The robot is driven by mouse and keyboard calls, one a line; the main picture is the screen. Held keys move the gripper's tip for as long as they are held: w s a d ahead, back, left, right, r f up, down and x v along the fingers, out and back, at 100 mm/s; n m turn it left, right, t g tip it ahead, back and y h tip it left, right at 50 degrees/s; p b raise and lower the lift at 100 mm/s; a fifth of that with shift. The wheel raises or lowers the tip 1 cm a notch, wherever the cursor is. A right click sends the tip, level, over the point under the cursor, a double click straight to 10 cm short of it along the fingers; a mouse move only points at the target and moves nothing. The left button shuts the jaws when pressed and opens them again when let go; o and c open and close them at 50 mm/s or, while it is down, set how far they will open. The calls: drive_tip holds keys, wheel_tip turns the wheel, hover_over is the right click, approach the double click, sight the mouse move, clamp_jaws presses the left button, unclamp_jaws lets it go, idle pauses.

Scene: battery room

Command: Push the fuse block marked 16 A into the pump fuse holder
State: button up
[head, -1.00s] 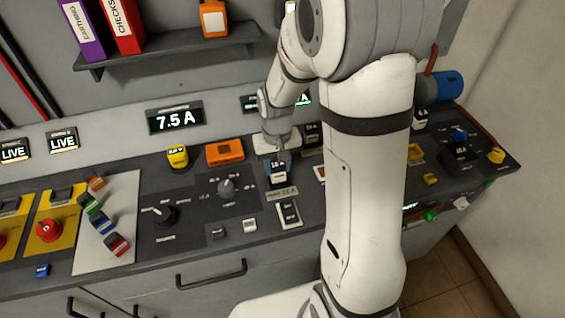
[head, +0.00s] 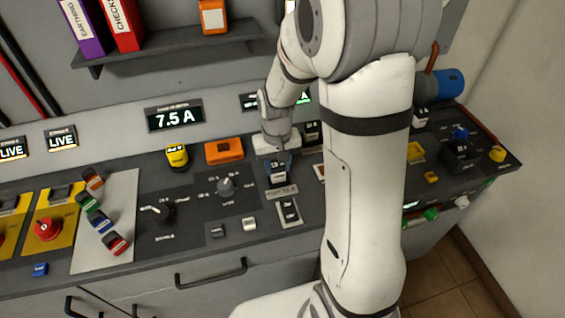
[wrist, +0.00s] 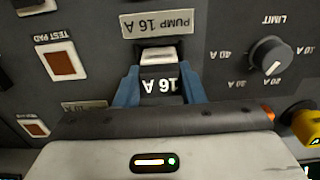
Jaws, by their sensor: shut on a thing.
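The fuse block (wrist: 161,85) is black, with "16 A" upside down in the wrist view. It also shows small in the head view (head: 277,167). My gripper (wrist: 160,92) has its two blue fingers shut on the block's left and right sides. The fingers show in the head view (head: 277,157) too, above the console. The pump fuse holder (wrist: 158,54) shows as a pale-fronted part by the block, beside the "PUMP 16 A" label (wrist: 165,22). The block is at the holder, but its lower end is hidden, so I cannot tell how deep it sits.
A limit dial (wrist: 270,55) stands to the right in the wrist view. A test pad (wrist: 61,60) lies to the left. Several coloured fuses lie on a pale plate (head: 118,190).

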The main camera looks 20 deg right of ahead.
sight(277, 164)
drive_tip(key=shift+f, duration=0.25)
drive_tip(key=o, duration=0.8)
drive_tip(key=shift+r, duration=0.15)
drive_tip(key=shift+r+p, duration=3.85)
drive_tip(key=shift+r, duration=1.6)
